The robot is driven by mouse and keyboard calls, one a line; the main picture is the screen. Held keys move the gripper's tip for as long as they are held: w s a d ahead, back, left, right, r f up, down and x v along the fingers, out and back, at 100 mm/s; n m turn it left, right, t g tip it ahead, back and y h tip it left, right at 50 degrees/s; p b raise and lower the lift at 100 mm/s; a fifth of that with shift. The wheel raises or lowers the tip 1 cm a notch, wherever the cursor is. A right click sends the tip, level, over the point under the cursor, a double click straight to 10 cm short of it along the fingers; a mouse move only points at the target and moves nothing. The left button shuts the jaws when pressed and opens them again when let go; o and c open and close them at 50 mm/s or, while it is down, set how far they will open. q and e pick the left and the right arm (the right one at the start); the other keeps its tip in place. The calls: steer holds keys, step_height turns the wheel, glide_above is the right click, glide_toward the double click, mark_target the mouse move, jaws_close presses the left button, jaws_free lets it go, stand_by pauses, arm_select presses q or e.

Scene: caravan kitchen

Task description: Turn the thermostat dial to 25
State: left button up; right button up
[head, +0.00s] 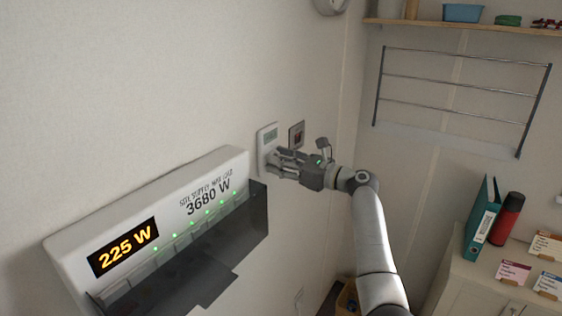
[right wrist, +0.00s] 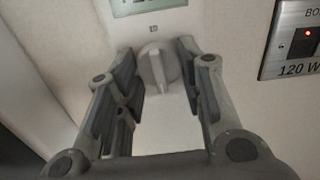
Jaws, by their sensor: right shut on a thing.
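The thermostat (head: 266,141) is a white wall unit with a greenish display, left of my right gripper (head: 276,163) in the head view. In the right wrist view, its display (right wrist: 146,5) is cut off at the top edge and cannot be read. Below it the light grey round dial (right wrist: 157,66) with a raised grip bar sits between the two fingers of my right gripper, which is shut on it. The grip bar stands close to upright, slightly tilted. In the head view the fingers hide the dial. My left gripper is not in view.
A metal switch plate (head: 296,136) with a red light, marked 120 W in the wrist view, is just right of the thermostat. A white power panel (head: 150,205) reading 225 W, with a dark open cover (head: 235,240), juts out at lower left. A towel rack (head: 455,92) hangs at right.

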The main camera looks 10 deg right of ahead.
steer(key=shift+f+m, duration=0.1)
steer(key=shift+m, duration=0.2)
steer(key=o, duration=1)
steer(key=shift+d, duration=0.1)
steer(key=v, duration=1.2)
